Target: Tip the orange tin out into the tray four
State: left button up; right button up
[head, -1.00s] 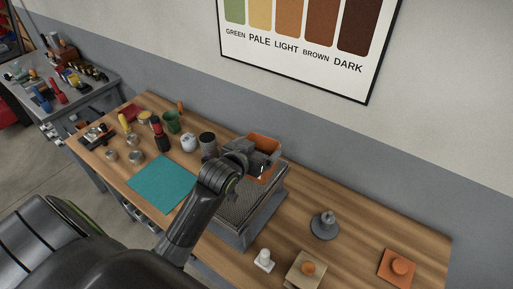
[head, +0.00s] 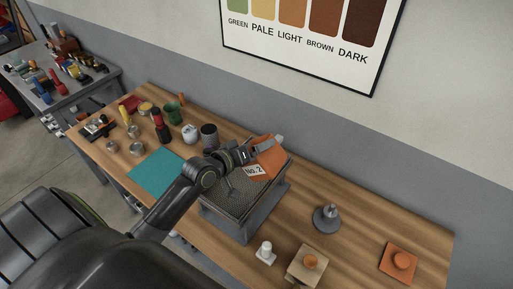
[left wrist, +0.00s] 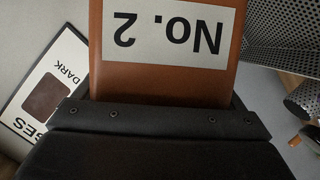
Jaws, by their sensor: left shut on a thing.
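The orange tin (head: 268,160), with a white "No. 2" label, is held by my left gripper (head: 262,149) over the far right of a grey perforated tray (head: 228,200). The tin is tilted, its labelled face turned to the head camera; its opening and contents are hidden. In the left wrist view the tin (left wrist: 165,80) fills the middle with its label upside down, and perforated metal (left wrist: 285,25) shows at the right. I see no number on the tray, so I cannot tell whether it is tray four. My right gripper is not in view.
Left of the tray lie a teal mat (head: 160,173), a dark cup (head: 209,136), a white jar (head: 190,133), a green cup (head: 172,113) and several small items.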

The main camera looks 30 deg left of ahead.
pick_arm(q)
jog(key=shift+a+f+n+h+b, duration=0.35)
jog(key=shift+n+b, duration=0.25)
jog(key=shift+n, duration=0.1)
jog(key=n+b, duration=0.1)
jog(key=b, duration=0.1)
jog(key=a+f+n+t+h+b, duration=0.1)
jog(key=b, duration=0.1)
jog(key=shift+a+f, duration=0.1)
jog(key=shift+f, duration=0.15)
jog(key=n+b, duration=0.1)
jog(key=f+n+b, duration=0.1)
jog(key=b, duration=0.1)
jog(key=a+n+t+b, duration=0.1)
jog(key=shift+f+h+b, duration=0.25)
jog(key=shift+h+b, duration=0.1)
jog(key=shift+s+a+f+n+t+b, duration=0.1)
jog(key=shift+a+f+n+t+b, duration=0.25)
jog(key=shift+n+b, duration=1.05)
jog(key=shift+w+a+f+n+t+b, duration=0.15)
jog(key=shift+a+n+t+b, duration=0.6)
jog(key=shift+b, duration=1.15)
jog(key=shift+s+a+f+n+t+b, duration=0.15)
jog(key=shift+a+f+n+t+b, duration=0.15)
jog(key=shift+n+b, duration=1.15)
